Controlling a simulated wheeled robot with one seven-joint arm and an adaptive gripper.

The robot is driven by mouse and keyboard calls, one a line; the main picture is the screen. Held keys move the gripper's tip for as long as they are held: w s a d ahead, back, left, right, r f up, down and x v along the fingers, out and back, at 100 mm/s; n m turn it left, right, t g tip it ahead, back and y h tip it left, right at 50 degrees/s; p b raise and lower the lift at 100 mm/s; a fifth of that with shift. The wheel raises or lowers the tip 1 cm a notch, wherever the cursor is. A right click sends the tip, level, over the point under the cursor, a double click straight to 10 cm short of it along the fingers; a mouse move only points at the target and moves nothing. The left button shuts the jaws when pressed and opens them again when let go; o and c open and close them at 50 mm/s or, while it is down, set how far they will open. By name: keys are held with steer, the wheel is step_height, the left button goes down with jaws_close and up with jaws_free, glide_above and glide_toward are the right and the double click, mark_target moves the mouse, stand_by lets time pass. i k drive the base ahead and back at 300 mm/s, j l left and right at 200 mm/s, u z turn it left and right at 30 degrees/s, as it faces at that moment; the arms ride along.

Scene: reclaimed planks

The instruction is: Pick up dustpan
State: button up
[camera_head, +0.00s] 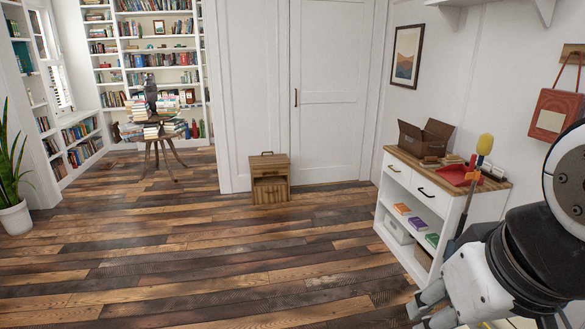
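A red dustpan (452,176) lies on the wooden top of a white cabinet (431,200) at the right. A stick with a yellow head, a red band and a blue lower part (476,168) shows in front of the dustpan's right side and overlaps it in the picture. My gripper (416,315) is at the bottom right, low and in front of the cabinet, away from the dustpan. Its two grey fingers look spread, with nothing visible between them. My arm hides the cabinet's right front part.
An open cardboard box (424,138) stands behind the dustpan on the cabinet. Small items lie around it. A small wooden cabinet (270,185) stands by the white door (325,90). A round table with books (160,140) is farther back. The plank floor (230,260) is clear.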

mark_target(455, 174)
steer(key=i+z, duration=0.25)
steer(key=i, duration=1.7)
steer(key=i+z, duration=0.1)
steer(key=i, duration=0.4)
steer(key=i+j+z, duration=0.15)
steer(key=i, duration=0.35)
steer(key=i+j+z, duration=0.1)
steer(key=i, duration=0.35)
steer(key=i+l+z, duration=0.1)
steer(key=i+z, duration=0.15)
steer(key=z, duration=0.15)
steer(key=i+z, duration=0.5)
steer(key=z, duration=0.25)
steer(key=i+j+z, duration=0.2)
steer(key=z, duration=0.2)
